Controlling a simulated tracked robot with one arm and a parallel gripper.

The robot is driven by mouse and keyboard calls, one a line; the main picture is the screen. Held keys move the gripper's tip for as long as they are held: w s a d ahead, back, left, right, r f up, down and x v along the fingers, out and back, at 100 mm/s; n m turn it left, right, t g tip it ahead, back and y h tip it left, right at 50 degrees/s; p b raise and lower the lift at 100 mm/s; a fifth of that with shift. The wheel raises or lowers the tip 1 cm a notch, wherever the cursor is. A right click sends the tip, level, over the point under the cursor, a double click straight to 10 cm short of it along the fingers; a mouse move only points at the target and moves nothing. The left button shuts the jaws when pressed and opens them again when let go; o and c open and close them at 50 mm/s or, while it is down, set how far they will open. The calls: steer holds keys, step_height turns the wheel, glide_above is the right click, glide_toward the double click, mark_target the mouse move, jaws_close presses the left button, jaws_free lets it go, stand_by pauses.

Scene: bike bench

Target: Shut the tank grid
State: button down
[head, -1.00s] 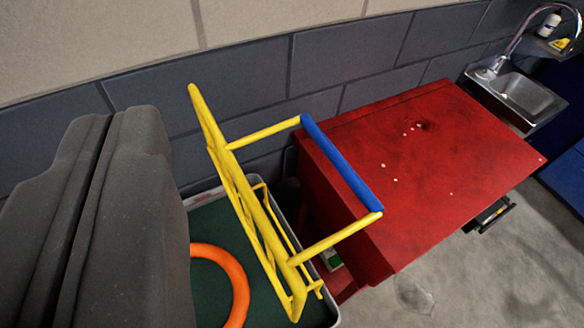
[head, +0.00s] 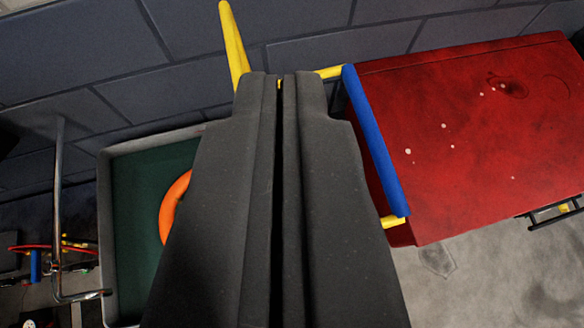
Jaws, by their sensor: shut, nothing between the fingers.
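My gripper (head: 281,82) fills the middle of the head view, its two dark grey fingers shut together with nothing between them. The yellow tank grid (head: 232,38) stands raised, and my fingers hide most of it. Its blue handle bar (head: 376,140) shows to the right of my fingers, in front of the red cabinet in the picture. Whether my fingertips touch the grid I cannot tell. The tank (head: 106,235) has a grey rim and a dark green inside, open on the left; its right part is hidden behind my gripper. An orange ring (head: 171,205) shows partly inside it.
A red cabinet (head: 470,140) with small pale specks stands at the right, with a black handle (head: 555,213) on its front. A grey block wall (head: 90,50) runs behind. A metal stand (head: 57,200) and small items are at the left. Bare floor (head: 480,285) shows lower right.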

steer(key=w+d+f+n+g+y+p, duration=0.2)
steer(key=w+d+f+g+p, duration=0.15)
steer(key=w+g+p, duration=0.2)
steer(key=n+g+y+p, duration=0.1)
steer(key=g+y+p, duration=0.25)
steer(key=p, duration=0.35)
glide_above(379, 169)
steer(key=shift+h, duration=0.25)
step_height(379, 169, down, 5)
steer(key=shift+w+f, duration=0.1)
steer(key=shift+d+f+n+g+p, duration=0.35)
steer(key=shift+d+n+g+p, duration=0.05)
steer(key=shift+p, duration=0.1)
steer(key=shift+a+f, duration=0.4)
steer(key=shift+f, duration=0.25)
steer(key=a+f+p, duration=0.3)
steer(key=a+f, duration=0.4)
steer(key=a, duration=0.1)
steer(key=shift+w+a, duration=0.2)
steer(key=shift+a, duration=0.05)
steer(key=shift+f, duration=0.15)
